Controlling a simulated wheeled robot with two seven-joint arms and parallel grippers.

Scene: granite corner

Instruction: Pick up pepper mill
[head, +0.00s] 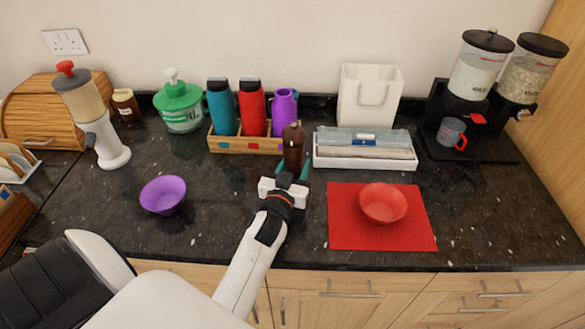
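The pepper mill (293,146) is a dark brown, slim upright body with a rounded top. It stands on the black granite counter near the middle of the head view, in front of the wooden bottle rack. My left gripper (292,170) reaches it from the front, low down. Its teal fingers are apart, one on each side of the mill's lower part, and look spread wider than the mill. The mill's foot is partly hidden by the gripper. My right gripper is not in view.
A wooden rack (232,144) with three bottles stands close behind the mill. A white tray (365,164) is close on its right. A red bowl (383,203) sits on a red mat (345,238); a purple bowl (163,195) stands left. The counter between purple bowl and gripper is clear.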

